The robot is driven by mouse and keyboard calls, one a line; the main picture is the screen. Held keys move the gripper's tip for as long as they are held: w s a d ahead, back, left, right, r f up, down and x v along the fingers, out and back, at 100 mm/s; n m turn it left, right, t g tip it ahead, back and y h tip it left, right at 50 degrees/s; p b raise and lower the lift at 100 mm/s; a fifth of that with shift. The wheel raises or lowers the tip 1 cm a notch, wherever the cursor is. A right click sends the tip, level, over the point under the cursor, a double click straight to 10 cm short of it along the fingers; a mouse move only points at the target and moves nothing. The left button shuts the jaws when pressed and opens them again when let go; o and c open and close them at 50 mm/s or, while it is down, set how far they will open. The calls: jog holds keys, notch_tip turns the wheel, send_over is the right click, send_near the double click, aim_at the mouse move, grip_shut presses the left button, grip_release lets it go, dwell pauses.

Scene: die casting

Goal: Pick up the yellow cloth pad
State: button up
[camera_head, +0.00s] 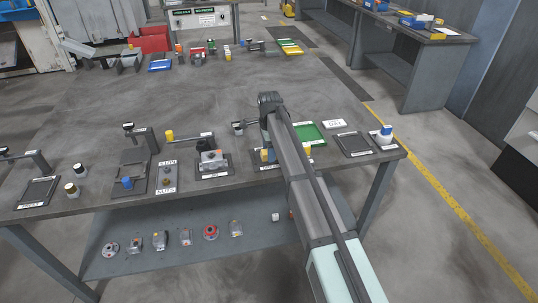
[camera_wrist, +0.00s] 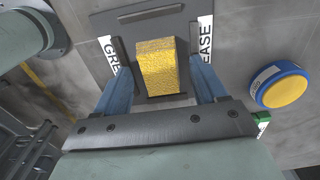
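The yellow cloth pad (camera_wrist: 157,68) sits on a dark holder (camera_wrist: 130,24) with white GREASE labels on both sides, in the upper middle of the wrist view. My gripper (camera_wrist: 160,66) is open, with one blue finger on each side of the pad and visible gaps between. Whether the fingertips are down at the pad's height I cannot tell. In the head view, my arm hides most of the gripper and pad over the workbench (camera_head: 225,135).
A round blue-rimmed yellow item (camera_wrist: 284,88) is right of the holder in the wrist view. In the head view, a green tray (camera_head: 308,132) lies right of my arm, and a grey fixture (camera_head: 212,160) stands to its left.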

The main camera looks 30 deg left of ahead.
jog(key=c, duration=1)
notch_tip(320, 180, up, 10)
jog(key=shift+r, duration=0.1)
jog(key=o, duration=0.5)
jog(key=c, duration=0.4)
jog(key=s+a+r, duration=0.2)
jog(key=s+a, duration=1.5)
jog(key=shift+r, duration=0.3)
